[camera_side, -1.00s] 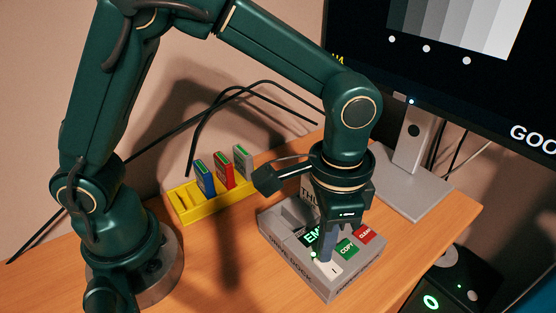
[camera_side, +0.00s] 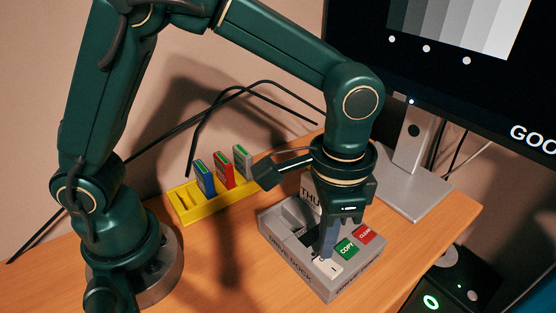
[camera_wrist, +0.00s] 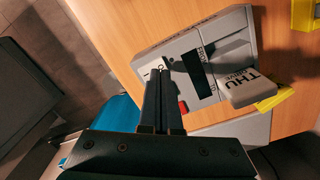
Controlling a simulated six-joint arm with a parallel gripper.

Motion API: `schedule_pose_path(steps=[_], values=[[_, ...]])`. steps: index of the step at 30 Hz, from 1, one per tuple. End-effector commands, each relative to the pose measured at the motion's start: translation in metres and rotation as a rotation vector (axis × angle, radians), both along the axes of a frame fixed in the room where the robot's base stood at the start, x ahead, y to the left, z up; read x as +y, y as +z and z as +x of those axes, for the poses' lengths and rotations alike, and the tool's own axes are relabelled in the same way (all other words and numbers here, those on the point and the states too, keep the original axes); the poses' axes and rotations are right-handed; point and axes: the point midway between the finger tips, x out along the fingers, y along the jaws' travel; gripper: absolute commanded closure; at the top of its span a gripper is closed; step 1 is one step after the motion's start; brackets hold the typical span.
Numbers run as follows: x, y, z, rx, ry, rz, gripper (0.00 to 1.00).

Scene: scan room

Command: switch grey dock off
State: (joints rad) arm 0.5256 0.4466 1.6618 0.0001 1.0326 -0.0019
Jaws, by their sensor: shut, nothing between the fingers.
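The grey dock (camera_side: 288,254) sits on the wooden table; it also shows in the wrist view (camera_wrist: 222,22). A white switch marked "I" (camera_side: 328,268) is at its front, beside a green COPY button (camera_side: 346,249) and a red button (camera_side: 364,235). The dock's display is dark in the wrist view (camera_wrist: 198,75), and no green lamp shows by the switch. My gripper (camera_side: 325,256) is shut and empty, pointing down, with its tips at or just above the switch. I cannot tell if they touch it. It also shows in the wrist view (camera_wrist: 160,76).
A yellow rack (camera_side: 212,206) behind the dock holds a blue, a red and a grey cartridge. A monitor stand (camera_side: 408,190) is at the right. A black box with a green ring light (camera_side: 440,296) stands beyond the table's edge.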

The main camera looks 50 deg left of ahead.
Motion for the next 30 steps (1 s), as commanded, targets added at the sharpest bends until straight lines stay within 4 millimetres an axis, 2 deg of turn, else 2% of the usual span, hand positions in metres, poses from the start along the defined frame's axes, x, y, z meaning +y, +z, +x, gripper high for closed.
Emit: schedule_pose_path(steps=[18,30], values=[[0.000,0.047,0.000,-0.002,0.000,-0.001,1.00],[0.000,0.052,0.000,0.001,0.000,0.001,1.00]])
